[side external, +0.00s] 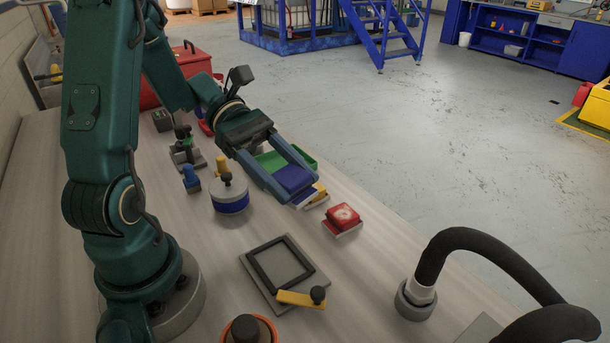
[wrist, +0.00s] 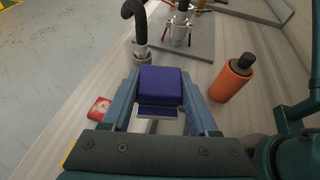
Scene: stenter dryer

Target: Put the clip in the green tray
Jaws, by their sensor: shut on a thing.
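My gripper (side external: 292,183) is shut on a purple-blue block with a grey metal lower part, which looks like the clip (side external: 292,179). In the wrist view the clip (wrist: 160,84) sits between the two blue-grey fingers, with its grey part below the purple top. The green tray (side external: 307,157) is behind my gripper in the side view, partly hidden by the fingers and the clip. The clip appears raised above the table, in front of the tray in that view; the exact gap cannot be told. The tray does not show in the wrist view.
A red-topped box (side external: 343,217), a yellow-and-white item (side external: 317,197) and a blue-banded round weight (side external: 230,200) stand near my gripper. A grey plate with a black square frame (side external: 282,262), an orange cylinder (wrist: 231,82) and a black hose (side external: 470,240) are toward the front.

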